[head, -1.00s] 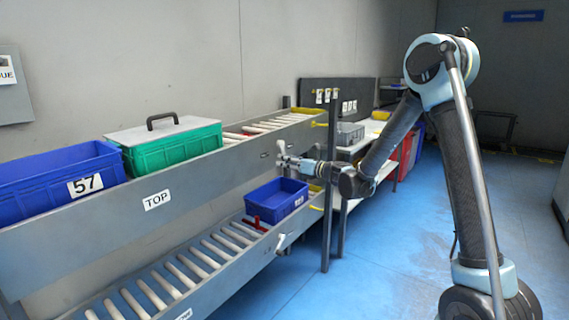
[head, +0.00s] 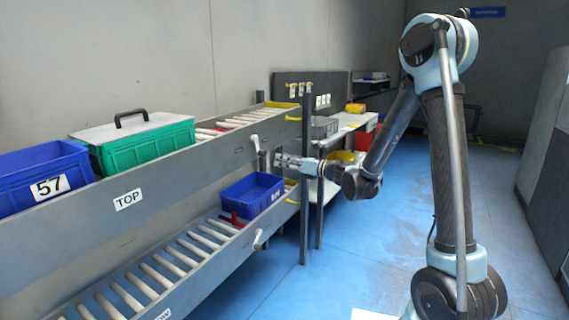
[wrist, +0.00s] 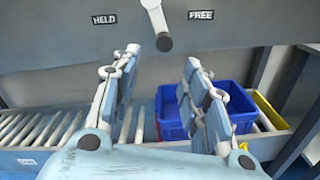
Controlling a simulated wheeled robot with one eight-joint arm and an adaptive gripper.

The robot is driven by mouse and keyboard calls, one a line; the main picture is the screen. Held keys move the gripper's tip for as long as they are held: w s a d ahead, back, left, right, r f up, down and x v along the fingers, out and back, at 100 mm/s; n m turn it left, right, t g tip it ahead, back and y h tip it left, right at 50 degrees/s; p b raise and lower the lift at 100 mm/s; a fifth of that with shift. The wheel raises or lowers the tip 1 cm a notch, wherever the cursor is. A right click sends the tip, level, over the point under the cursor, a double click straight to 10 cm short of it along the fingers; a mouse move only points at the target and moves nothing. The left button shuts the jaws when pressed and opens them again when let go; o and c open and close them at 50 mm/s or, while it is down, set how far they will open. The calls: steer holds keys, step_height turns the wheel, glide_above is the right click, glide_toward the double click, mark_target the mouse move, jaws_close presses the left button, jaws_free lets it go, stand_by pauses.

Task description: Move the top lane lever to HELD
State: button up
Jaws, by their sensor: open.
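The top lane lever (wrist: 158,22) is a pale bar with a dark round end, on the grey side wall of the top lane. In the wrist view it hangs down, tilted slightly right, between the HELD label (wrist: 104,19) on the left and the FREE label (wrist: 201,15) on the right. In the head view the lever (head: 256,144) shows near the right end of the top lane. My gripper (wrist: 163,58) is open and empty, its fingertips spread just below the lever's end in the picture. In the head view my gripper (head: 277,160) is right beside the lever; contact cannot be told.
A blue tote marked 57 (head: 48,187) and a lidded green tote (head: 150,150) stand on the top lane. A blue bin (head: 252,195) sits on the lower roller lane, below my gripper. A dark post (head: 306,190) stands close right. The blue floor at right is clear.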

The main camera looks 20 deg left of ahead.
steer(key=shift+c, duration=0.5)
steer(key=c, duration=0.4)
steer(key=shift+w+n, duration=0.3)
jaws_close()
steer(key=w+d+n+g, duration=0.35)
steer(key=w+n, duration=0.75)
steer(key=n, duration=1.2)
steer(key=s+a, duration=0.3)
steer(key=a, duration=0.8)
steer(key=shift+s+a+r+g+y, duration=0.2)
steer(key=shift+s+g+y, duration=0.1)
steer(key=shift+s+g, duration=0.1)
